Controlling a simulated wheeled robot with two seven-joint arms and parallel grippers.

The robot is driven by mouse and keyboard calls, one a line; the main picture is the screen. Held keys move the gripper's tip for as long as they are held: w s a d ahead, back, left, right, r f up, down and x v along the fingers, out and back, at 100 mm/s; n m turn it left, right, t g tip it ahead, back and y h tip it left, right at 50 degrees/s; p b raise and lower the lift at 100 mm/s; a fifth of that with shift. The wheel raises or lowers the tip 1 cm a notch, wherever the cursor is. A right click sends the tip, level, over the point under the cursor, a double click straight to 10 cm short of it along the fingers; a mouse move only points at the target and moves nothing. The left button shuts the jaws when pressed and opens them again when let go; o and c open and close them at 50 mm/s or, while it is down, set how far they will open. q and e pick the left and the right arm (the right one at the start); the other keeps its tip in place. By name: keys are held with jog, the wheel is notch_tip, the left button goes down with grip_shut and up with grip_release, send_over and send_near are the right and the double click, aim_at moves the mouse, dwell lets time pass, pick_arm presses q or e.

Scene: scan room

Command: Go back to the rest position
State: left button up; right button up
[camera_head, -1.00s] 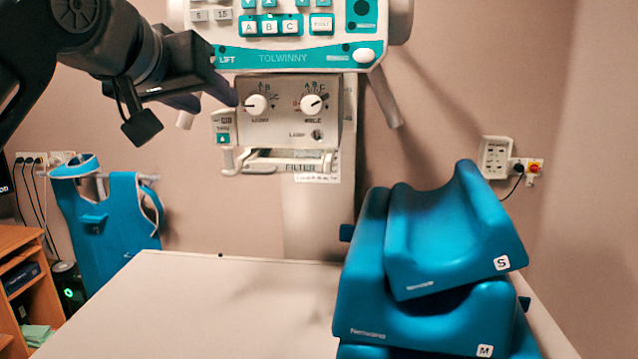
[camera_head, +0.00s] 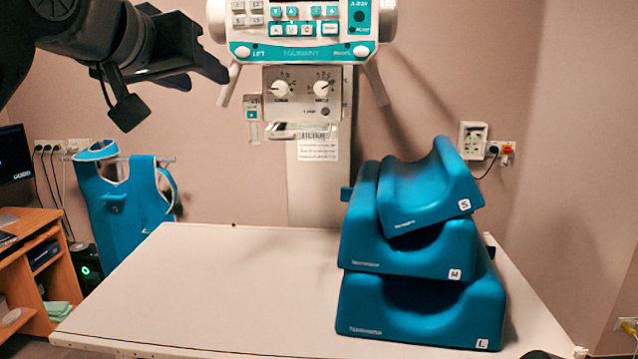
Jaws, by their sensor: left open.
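My left gripper (camera_head: 207,74) shows at the upper left on the end of its black arm, in front of the wall. It is open and holds nothing. Its fingers point right, towards the white and teal X-ray machine (camera_head: 300,52), but from this angle I cannot tell the distance. The machine has two round knobs (camera_head: 281,89) on a lower box. My right gripper is not in view.
A white table (camera_head: 220,290) fills the middle, its left part bare. Blue headrests marked S (camera_head: 425,185), M (camera_head: 410,250) and L (camera_head: 420,312) are stacked on its right. A blue apron (camera_head: 125,205) hangs behind left, beside a wooden desk (camera_head: 30,235).

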pick_arm(q)
jog(key=w+d+f+m+g+h, duration=0.1)
jog(key=w+d+f+m+h, duration=0.1)
jog(key=w+d+f, duration=0.5)
jog(key=w+d+f+m+h, duration=0.25)
jog(key=d+f, duration=0.35)
jog(key=d, duration=0.3)
jog(key=w+d+f+g, duration=0.1)
jog(key=d+f+g, duration=0.1)
jog(key=f, duration=1.5)
jog(key=w+d+f+g, duration=0.2)
jog(key=d+f, duration=0.1)
jog(key=f, duration=1.4)
jog(key=s+a+f+n+g+y, duration=0.1)
jog(key=s+a+f+n, duration=0.15)
jog(key=s+f, duration=0.65)
jog(key=s+a+f+n+g+y, duration=0.1)
jog(key=s+a+f+g, duration=0.15)
jog(key=f, duration=1.25)
jog(key=s+a+f+n+g, duration=0.1)
jog(key=s+a+f+g, duration=0.1)
jog(key=s+f, duration=0.7)
jog(key=s+a+f+n+g+y, duration=0.1)
jog(key=s+a+f, duration=0.4)
jog(key=s, duration=1.1)
notch_tip(320, 180, down, 4)
jog(key=shift+a+r+n+g, duration=0.1)
jog(key=shift+a+n+g, duration=0.1)
jog(key=shift+n+g, duration=0.65)
